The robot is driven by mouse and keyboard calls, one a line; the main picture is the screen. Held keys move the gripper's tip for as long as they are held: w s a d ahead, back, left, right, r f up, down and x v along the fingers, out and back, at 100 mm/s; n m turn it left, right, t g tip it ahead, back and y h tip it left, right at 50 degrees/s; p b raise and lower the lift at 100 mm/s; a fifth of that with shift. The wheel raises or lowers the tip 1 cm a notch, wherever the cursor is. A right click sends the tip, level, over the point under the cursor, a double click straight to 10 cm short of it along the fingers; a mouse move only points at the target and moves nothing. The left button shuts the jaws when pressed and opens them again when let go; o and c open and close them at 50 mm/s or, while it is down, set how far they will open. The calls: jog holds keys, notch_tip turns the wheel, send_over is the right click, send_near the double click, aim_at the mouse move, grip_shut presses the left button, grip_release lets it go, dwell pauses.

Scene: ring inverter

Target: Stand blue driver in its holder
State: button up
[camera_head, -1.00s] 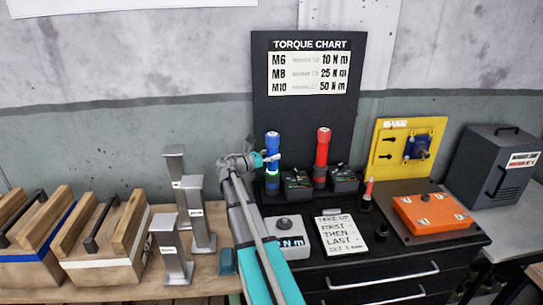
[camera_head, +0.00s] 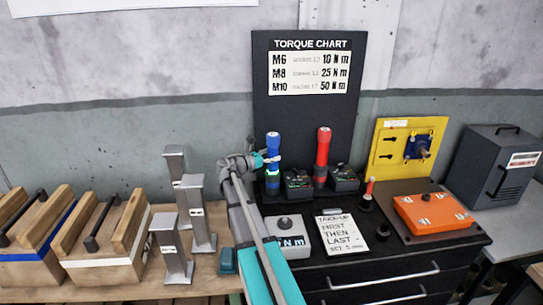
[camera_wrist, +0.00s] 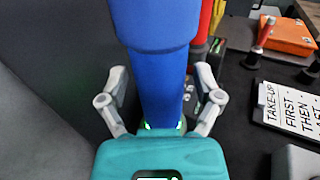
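The blue driver (camera_head: 273,146) stands upright at the back left of the black cabinet top, with a green glow (camera_head: 272,180) around its lower end. It fills the middle of the wrist view (camera_wrist: 160,85). My gripper (camera_head: 267,158) is at the driver from the left, with one finger on each side of it. The wrist view shows dark gaps between the fingers and the driver, so the gripper looks open around it.
A red driver (camera_head: 322,150) stands just right, with dark boxes (camera_head: 297,183) beside both. A torque chart panel (camera_head: 310,75) rises behind. A grey tester (camera_head: 287,232) and white card (camera_head: 342,235) lie in front. Metal stands (camera_head: 195,210) and wooden crates (camera_head: 105,240) are left.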

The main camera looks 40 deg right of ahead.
jog(key=shift+r, duration=0.1)
dwell(0.5)
notch_tip(320, 180, up, 17)
jog(key=p, duration=1.7)
jog(key=shift+f, duration=0.2)
jog(key=shift+s, duration=0.1)
dwell(0.3)
jog(key=s+a+f+m+t+y, duration=0.1)
jog(key=s+a+f+m+y, duration=0.2)
jog(key=a+f+m+y, duration=0.5)
jog(key=s+a+f+m+t+y, duration=0.1)
jog(key=s+a+f, duration=0.3)
jog(key=a, duration=0.9)
jog(key=s+a+f+m+y, duration=0.2)
jog(key=s+a+y, duration=0.1)
jog(key=a, duration=0.4)
jog(key=s+a+f+m+y, duration=0.2)
jog(key=s+a+m+y, duration=0.1)
jog(key=a, duration=0.5)
jog(key=s+a+f+m+y, duration=0.2)
jog(key=s+a+y, duration=0.1)
jog(key=a, duration=0.4)
jog(key=shift+a+f+m, duration=0.25)
jog(key=shift+a+m, duration=0.1)
jog(key=shift+m, duration=0.05)
